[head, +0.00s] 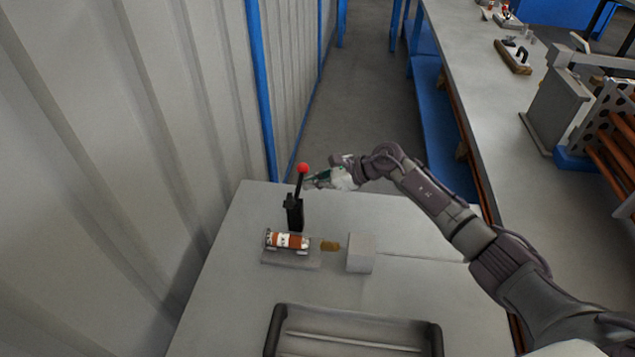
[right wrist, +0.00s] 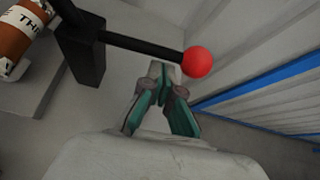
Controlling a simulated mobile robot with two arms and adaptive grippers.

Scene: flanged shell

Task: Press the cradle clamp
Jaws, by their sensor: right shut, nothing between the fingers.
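The cradle clamp (head: 294,212) is a black upright post with a lever that ends in a red ball knob (head: 303,168). It stands behind an orange and white labelled cylinder (head: 287,240) lying in a grey cradle (head: 290,259). My right gripper (head: 310,183) is shut and empty, close beside the lever just below the knob. In the right wrist view the red knob (right wrist: 198,62) and black lever (right wrist: 140,45) lie just beyond my fingertips (right wrist: 160,70); I cannot tell whether they touch. The labelled cylinder (right wrist: 18,35) is partly cut off there. My left gripper is not seen.
A grey block (head: 360,252) and a small brown piece (head: 330,246) sit right of the cradle. A dark-rimmed tray (head: 437,338) lies at the table's front. A corrugated wall (head: 120,150) rises on the left. The table's left rear corner is clear.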

